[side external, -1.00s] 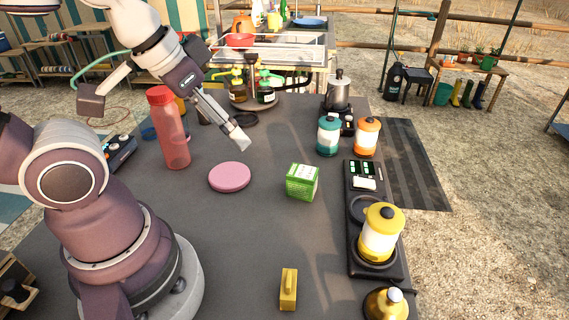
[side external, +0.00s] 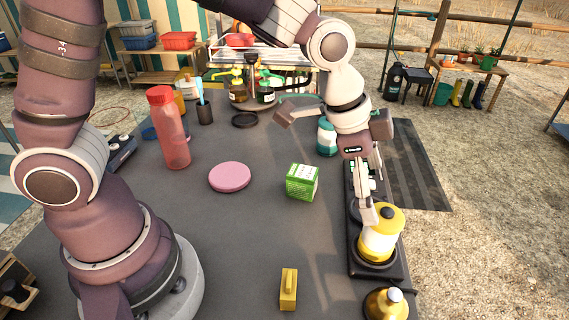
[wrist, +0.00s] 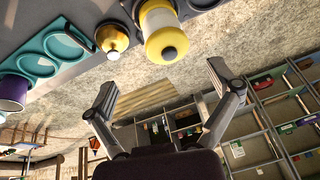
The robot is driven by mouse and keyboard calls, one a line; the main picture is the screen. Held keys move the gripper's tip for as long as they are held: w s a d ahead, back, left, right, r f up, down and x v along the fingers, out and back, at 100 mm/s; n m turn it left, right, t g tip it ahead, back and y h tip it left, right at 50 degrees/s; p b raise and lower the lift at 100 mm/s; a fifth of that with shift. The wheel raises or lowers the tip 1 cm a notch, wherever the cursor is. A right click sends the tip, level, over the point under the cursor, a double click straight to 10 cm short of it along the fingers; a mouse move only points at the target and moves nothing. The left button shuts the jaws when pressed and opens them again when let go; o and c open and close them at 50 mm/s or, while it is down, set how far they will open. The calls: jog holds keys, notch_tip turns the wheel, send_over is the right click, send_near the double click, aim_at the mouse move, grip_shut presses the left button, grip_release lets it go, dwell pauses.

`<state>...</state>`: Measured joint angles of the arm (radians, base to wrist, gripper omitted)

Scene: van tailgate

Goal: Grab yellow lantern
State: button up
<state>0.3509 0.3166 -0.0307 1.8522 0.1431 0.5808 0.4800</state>
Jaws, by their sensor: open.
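The yellow lantern (side external: 382,236), with a black top knob and a pale band, stands upright on the black tray (side external: 359,268) at the table's right side. It also shows at the top of the wrist view (wrist: 160,22), knob towards the camera. My gripper (side external: 368,214) is at the lantern's upper left edge in the side view; whether it touches cannot be told. In the wrist view my gripper (wrist: 164,88) is open, its fingers spread wide with nothing visible held, and the lantern appears beyond the fingertips.
A green box (side external: 302,182) and a pink disc (side external: 229,177) lie left of the tray. A brass-coloured round object (side external: 386,305) and a yellow block (side external: 289,290) are near the front. A teal lantern (side external: 326,139) stands behind my wrist. The middle table is mostly clear.

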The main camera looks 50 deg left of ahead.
aim_at(383, 232)
jog(key=x, duration=1)
jog(key=shift+w+a+f, duration=0.1)
jog(key=shift+a+f, duration=0.1)
jog(key=shift+a, duration=0.05)
jog(key=c, duration=1.4)
